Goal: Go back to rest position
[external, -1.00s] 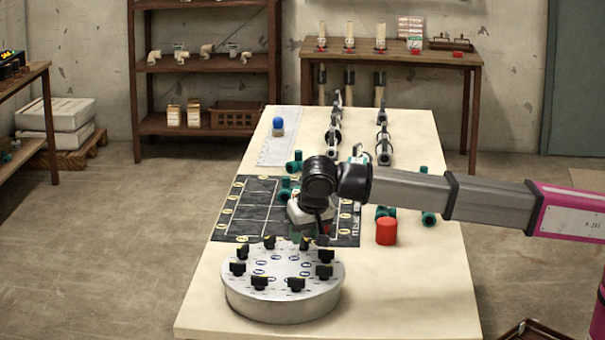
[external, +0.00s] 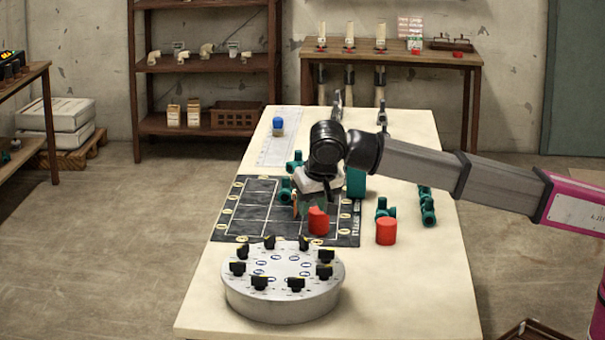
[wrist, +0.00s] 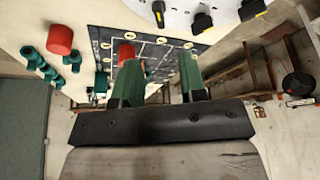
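My gripper (external: 312,208) hangs over the dark marked mat (external: 230,222). In the wrist view its two green fingers (wrist: 160,82) stand apart with nothing between them, so it is open and empty. A red cylinder (external: 318,221) stands on the mat just in front of the fingers in the external view; it also shows beyond the left finger in the wrist view (wrist: 126,49). A second red cylinder (external: 386,231) stands on the pale table right of the mat, and shows at upper left in the wrist view (wrist: 60,40).
A round grey turntable with several black clips (external: 283,295) stands at the table's near end. Green pipe fittings (external: 427,205) lie on the right side. A blue-capped bottle (external: 277,126) and clamps (external: 382,118) stand at the far end. The table's front right is clear.

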